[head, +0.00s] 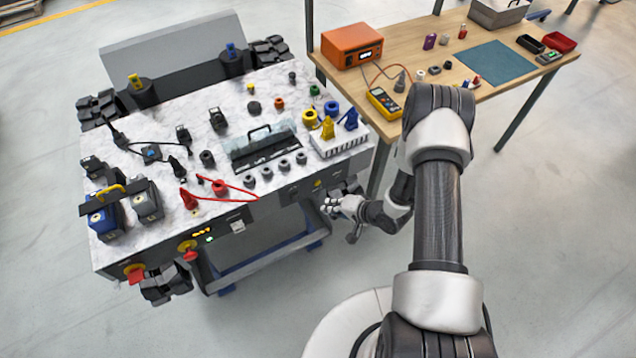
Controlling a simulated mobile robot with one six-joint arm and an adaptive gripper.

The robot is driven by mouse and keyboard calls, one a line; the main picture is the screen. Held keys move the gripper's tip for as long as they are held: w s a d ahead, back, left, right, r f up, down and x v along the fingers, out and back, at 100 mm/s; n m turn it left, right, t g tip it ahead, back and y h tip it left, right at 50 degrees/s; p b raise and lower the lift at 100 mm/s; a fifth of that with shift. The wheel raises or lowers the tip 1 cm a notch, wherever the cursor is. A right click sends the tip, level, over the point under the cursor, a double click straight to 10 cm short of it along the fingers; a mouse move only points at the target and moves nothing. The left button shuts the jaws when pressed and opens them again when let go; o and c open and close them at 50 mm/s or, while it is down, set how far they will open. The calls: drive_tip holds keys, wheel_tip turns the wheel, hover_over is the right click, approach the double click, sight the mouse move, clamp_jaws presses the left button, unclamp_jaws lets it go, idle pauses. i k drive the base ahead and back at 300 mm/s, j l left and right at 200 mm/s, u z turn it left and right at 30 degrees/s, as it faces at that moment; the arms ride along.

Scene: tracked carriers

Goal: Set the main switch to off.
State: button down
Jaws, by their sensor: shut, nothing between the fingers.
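The marble-topped carrier (230,95) stands at the left, with its front panel facing me. Low on the panel's left part is a red knob on a yellow plate (134,271). To its right is a yellow round fitting with a red handle (187,248), beside a small lit display. I cannot tell from the picture which of these two is the main switch, or read its setting. My gripper (338,207) is shut and empty. It is at the carrier's front right corner, well to the right of both fittings.
Blue and grey battery-like blocks (148,200) stand above the panel's left end. A red cable (230,188) lies near the front edge. A wooden bench (400,50) with an orange device (352,46) and yellow multimeter (384,102) is behind right. The floor in front is clear.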

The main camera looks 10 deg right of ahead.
sight(136, 276)
drive_tip(key=u, duration=1.5)
